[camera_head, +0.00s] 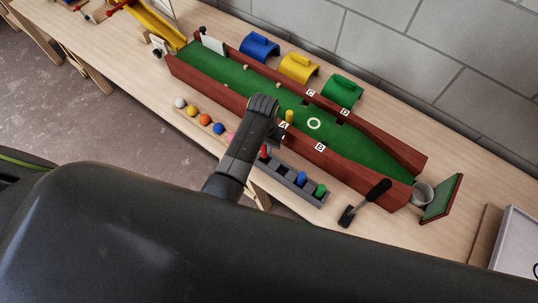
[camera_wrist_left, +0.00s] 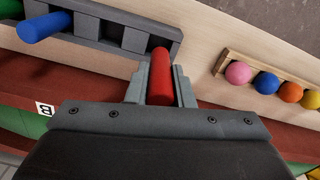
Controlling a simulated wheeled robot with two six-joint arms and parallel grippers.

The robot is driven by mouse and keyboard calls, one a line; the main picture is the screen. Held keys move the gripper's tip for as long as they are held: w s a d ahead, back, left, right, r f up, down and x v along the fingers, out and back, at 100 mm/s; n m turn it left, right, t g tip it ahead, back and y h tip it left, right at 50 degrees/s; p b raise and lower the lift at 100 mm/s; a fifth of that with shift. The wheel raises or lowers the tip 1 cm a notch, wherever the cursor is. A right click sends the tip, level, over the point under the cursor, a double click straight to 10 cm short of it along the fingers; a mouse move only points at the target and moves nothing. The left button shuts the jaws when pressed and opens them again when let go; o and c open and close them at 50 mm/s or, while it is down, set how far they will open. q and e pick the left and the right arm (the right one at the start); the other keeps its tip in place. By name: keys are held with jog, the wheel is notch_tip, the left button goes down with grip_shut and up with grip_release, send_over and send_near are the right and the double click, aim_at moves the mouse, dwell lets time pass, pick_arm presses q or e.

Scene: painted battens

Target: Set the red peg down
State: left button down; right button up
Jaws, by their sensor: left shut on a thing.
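The red peg (camera_wrist_left: 160,72) is between the two fingers of my left gripper (camera_wrist_left: 161,88) in the wrist view, and the gripper is shut on it. A little of the red peg (camera_head: 264,152) shows below the gripper in the head view. The peg's far end is at the end of the grey slotted rack (camera_wrist_left: 110,32); I cannot tell whether it is inside a slot or just above it. The rack (camera_head: 310,196) also holds a blue peg (camera_head: 301,178) and a green peg (camera_head: 321,190). My right gripper is not in view.
A green lane (camera_head: 340,135) with red-brown walls runs behind the rack, with a yellow peg (camera_head: 289,116) standing in it. A row of coloured balls (camera_head: 205,119) lies left of my arm. A black-handled tool (camera_head: 366,202) lies right of the rack.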

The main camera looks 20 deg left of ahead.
aim_at(265, 154)
pick_arm(q)
jog(key=shift+d+f, duration=0.15)
jog(key=shift+f, duration=2.55)
jog(key=shift+f+b, duration=0.15)
jog(key=shift+b, duration=0.15)
jog(key=c, duration=1.3)
grip_release()
jog(key=shift+o, duration=0.2)
notch_tip(265, 154, up, 12)
jog(key=shift+r+p, duration=0.2)
jog(key=shift+p, duration=0.35)
